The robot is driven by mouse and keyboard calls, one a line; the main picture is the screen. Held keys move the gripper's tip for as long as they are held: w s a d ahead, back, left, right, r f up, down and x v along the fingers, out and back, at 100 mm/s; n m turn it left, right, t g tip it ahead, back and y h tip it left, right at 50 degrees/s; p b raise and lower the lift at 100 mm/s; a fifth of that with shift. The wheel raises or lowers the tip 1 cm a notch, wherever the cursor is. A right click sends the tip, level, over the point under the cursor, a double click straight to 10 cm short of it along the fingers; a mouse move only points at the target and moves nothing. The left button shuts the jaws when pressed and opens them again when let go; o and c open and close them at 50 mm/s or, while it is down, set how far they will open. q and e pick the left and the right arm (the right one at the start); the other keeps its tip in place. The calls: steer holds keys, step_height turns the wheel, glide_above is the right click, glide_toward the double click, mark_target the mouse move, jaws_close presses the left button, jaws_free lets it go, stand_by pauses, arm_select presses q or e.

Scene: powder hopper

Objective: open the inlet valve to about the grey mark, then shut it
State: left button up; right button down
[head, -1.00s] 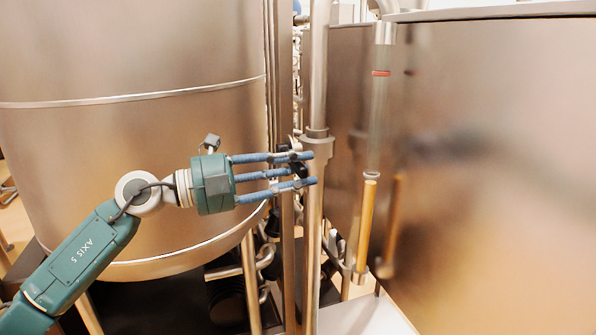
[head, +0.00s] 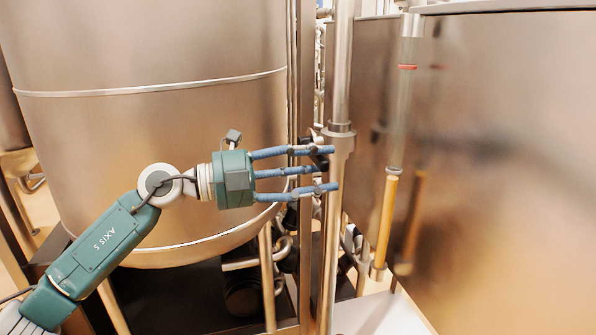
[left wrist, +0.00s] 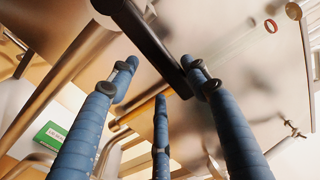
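My left gripper (head: 335,169) is in front of the upright steel pipe (head: 341,80), its three blue fingers spread apart. A black lever (left wrist: 150,38), apparently the inlet valve's handle, runs down between the fingers in the left wrist view. Its end is near the fingertips; I cannot tell whether they touch it. In the head view the fingers hide most of the lever. A clear sight tube (head: 403,115) right of the pipe has a red ring near its top. Its lower part is yellow (head: 387,222), with a pale grey ring at the yellow's top. My right gripper is out of view.
A large steel vessel (head: 150,50) stands behind my left arm. A broad steel panel (head: 510,150) closes off the right side. Bent pipes (head: 255,262) run below the vessel. In the left wrist view a green sign (left wrist: 52,135) shows at the left.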

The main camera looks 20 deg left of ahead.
arm_select(q)
steer(key=v, duration=1.1)
steer(key=shift+s+a, duration=0.25)
steer(key=shift+a, duration=0.05)
steer(key=w+r+m+g+h+p, duration=0.2)
steer(key=w+m+g+h+p, duration=0.1)
steer(key=w+g+p, duration=0.3)
steer(key=shift+g, duration=0.3)
steer(key=d+p, duration=0.1)
steer(key=d, duration=0.2)
steer(key=d+p, duration=0.2)
steer(key=d, duration=0.1)
steer(key=w+d+p, duration=0.1)
steer(key=d+p, duration=0.1)
steer(key=d, duration=0.1)
steer(key=shift+f, duration=0.25)
steer(key=shift+w+d+f+p, duration=0.1)
steer(key=shift+d+f+p, duration=0.05)
steer(key=shift+d+p, duration=0.2)
